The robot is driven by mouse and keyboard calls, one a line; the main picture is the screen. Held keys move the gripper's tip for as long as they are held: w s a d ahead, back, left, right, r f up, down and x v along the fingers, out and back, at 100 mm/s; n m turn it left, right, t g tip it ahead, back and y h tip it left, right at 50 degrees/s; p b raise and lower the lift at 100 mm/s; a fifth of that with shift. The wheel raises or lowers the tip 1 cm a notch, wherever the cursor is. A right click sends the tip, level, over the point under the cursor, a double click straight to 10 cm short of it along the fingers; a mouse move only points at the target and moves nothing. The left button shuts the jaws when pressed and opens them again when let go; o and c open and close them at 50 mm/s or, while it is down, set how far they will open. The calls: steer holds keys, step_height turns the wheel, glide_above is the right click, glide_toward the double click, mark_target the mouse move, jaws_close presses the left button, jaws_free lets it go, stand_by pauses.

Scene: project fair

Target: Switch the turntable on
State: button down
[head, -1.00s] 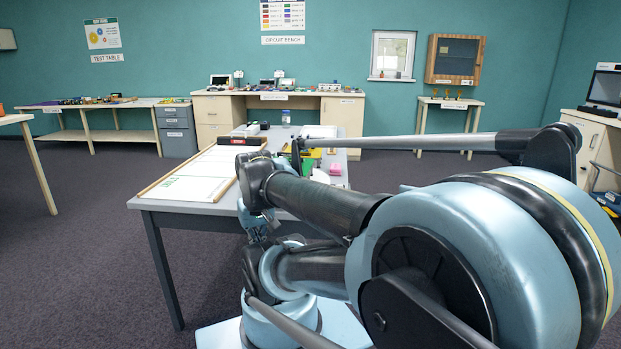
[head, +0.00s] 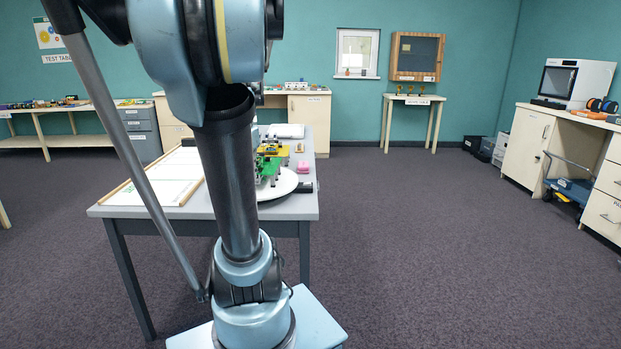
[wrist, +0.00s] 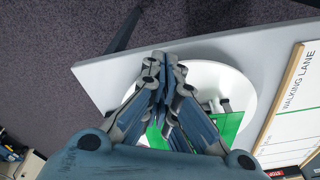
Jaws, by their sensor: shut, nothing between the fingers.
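The turntable is a white round disc (head: 285,187) on the grey table, partly hidden behind my arm in the head view. A green board-like thing (head: 268,165) is on or just behind it. A small dark block (head: 305,187) sits at its right edge; I cannot tell if it is the switch. In the wrist view the disc (wrist: 240,85) lies under my gripper (wrist: 163,60), with green pieces (wrist: 230,127) on it. My gripper is shut and empty, its fingertips over the disc's edge; their height above it is unclear. My gripper is outside the head view.
Floor to the right is clear up to a blue cart (head: 570,190) and cabinets (head: 527,140).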

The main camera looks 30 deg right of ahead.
steer(key=w+d+r+m, duration=0.1)
steer(key=w+d+m, duration=0.2)
steer(key=d, duration=0.6)
steer(key=w+d+r+m+g, duration=0.1)
steer(key=w+d+m, duration=0.2)
steer(key=d, duration=0.6)
steer(key=w+d+r+m, duration=0.2)
steer(key=w+d+m, duration=0.1)
steer(key=d+m, duration=0.4)
steer(key=d, duration=0.2)
steer(key=shift+w+d+g, duration=0.3)
steer(key=shift+w+g, duration=0.05)
steer(key=shift+g, duration=0.05)
steer(key=f, duration=0.4)
steer(key=d+f, duration=0.1)
steer(key=f, duration=0.4)
steer(key=s+f, duration=0.1)
steer(key=f, duration=0.3)
steer(key=shift+d+f, duration=0.2)
steer(key=shift+f, duration=0.2)
steer(key=shift+w+a, duration=0.15)
